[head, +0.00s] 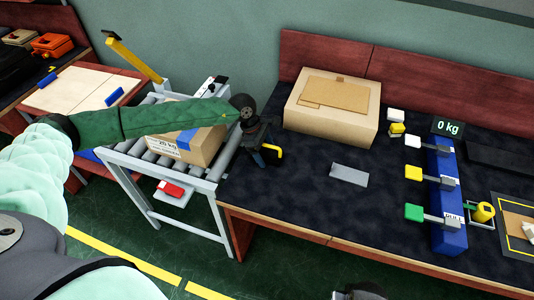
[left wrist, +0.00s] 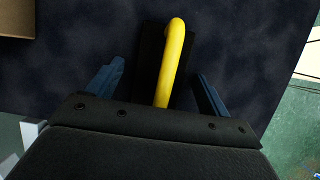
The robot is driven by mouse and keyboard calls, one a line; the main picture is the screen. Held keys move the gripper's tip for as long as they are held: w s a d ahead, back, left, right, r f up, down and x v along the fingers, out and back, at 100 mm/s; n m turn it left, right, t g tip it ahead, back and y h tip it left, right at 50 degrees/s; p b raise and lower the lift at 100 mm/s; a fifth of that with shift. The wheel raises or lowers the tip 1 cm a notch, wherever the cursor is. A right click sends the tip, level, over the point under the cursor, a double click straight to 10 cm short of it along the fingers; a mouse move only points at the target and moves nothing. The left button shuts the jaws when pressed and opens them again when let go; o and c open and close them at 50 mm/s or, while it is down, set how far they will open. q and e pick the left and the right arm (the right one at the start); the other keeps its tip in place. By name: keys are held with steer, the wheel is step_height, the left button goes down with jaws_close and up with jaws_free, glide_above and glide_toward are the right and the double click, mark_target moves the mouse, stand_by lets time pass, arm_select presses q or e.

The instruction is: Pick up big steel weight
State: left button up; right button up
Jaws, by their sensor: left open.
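The big steel weight, a dark block with a yellow handle (head: 274,153), stands on the dark bench top near its left end. My left gripper (head: 262,158) is right over it, at the end of the green arm, and hides much of it. In the left wrist view the yellow handle (left wrist: 174,55) rises between the two blue fingers of the left gripper (left wrist: 160,75). The fingers are open, with a gap on each side of the handle.
A large cardboard box (head: 332,108) stands behind on the bench. A grey plate (head: 349,175) lies to the right. A blue unit with levers (head: 448,200) and a display reading 0 kg (head: 448,127) are further right. The roller conveyor (head: 225,160) with a 20 kg carton (head: 199,148) is at left.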

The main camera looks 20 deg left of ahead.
arm_select(q)
steer(key=shift+c, duration=0.4)
jaws_close()
steer(key=shift+w, duration=0.1)
steer(key=shift+r, duration=0.15)
